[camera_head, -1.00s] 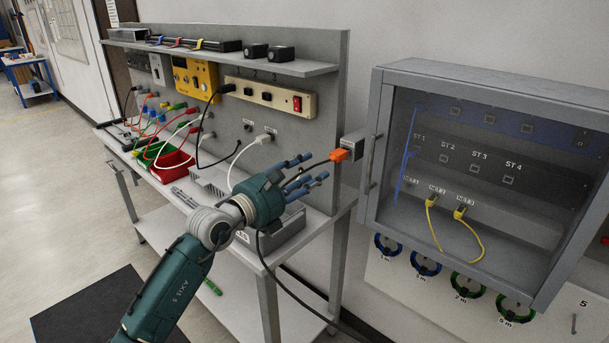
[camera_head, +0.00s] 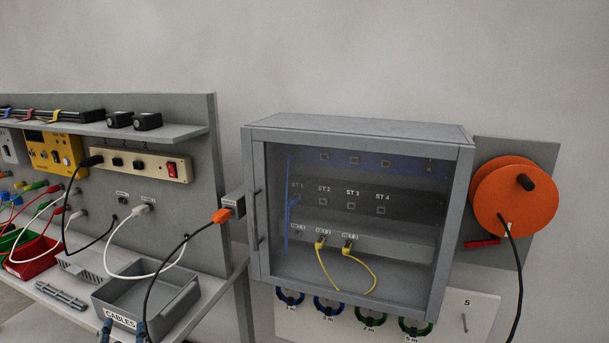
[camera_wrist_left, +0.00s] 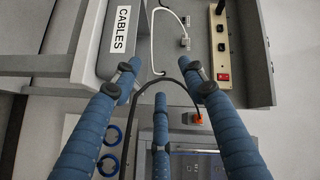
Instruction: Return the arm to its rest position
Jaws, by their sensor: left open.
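My left gripper (camera_head: 124,334) shows only as blue fingertips at the bottom edge of the head view, in front of the grey tray marked CABLES (camera_head: 178,308). In the left wrist view, the blue fingers (camera_wrist_left: 160,95) are spread apart with nothing held between them. A black cable (camera_wrist_left: 150,84) arches across the gap between the fingers, and I cannot tell how near it is. Its orange plug (camera_head: 221,216) sits at the small grey box (camera_head: 238,205) on the bench's side. The plug also shows in the left wrist view (camera_wrist_left: 197,118), beyond the fingers. My right gripper is out of view.
The bench panel carries a beige power strip (camera_head: 137,164) and several cables. A grey glass-fronted cabinet (camera_head: 360,132) hangs on the wall to the right, with cable coils below. An orange reel (camera_head: 500,198) hangs further right with a black cable dangling. The wall above is bare.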

